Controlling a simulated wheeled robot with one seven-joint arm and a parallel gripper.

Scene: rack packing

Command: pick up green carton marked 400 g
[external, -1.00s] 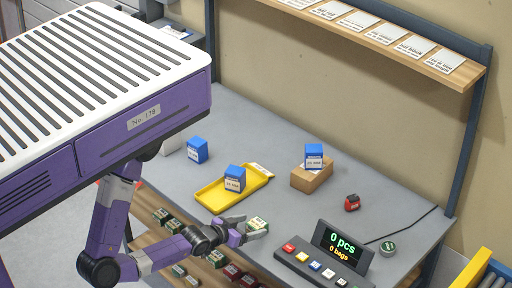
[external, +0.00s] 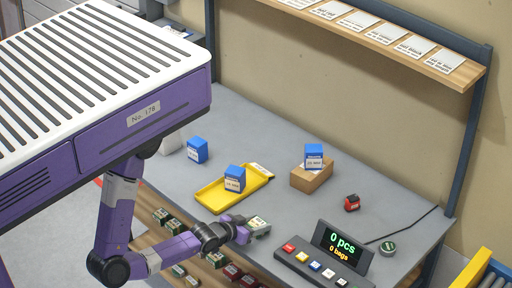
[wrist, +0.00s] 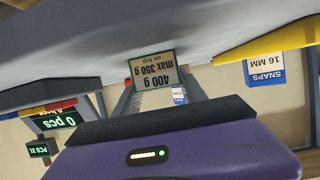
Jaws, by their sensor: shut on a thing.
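The green carton marked 400 g (external: 259,226) is at the front edge of the grey table, with a white label on its top. In the wrist view its label (wrist: 153,70) reads "400 g max 350 g on top", upside down, between the two fingers. My gripper (external: 246,231) is shut on the carton from the left side. In the wrist view my gripper (wrist: 156,88) has one finger on each side of it. I cannot tell whether the carton touches the table.
A yellow tray (external: 211,204) with a blue box (external: 235,178) lies behind my gripper. A button panel with a display (external: 343,245) stands to the right. A cardboard box (external: 312,177) bears another blue box (external: 314,156). Several cartons sit on the shelf below the table edge.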

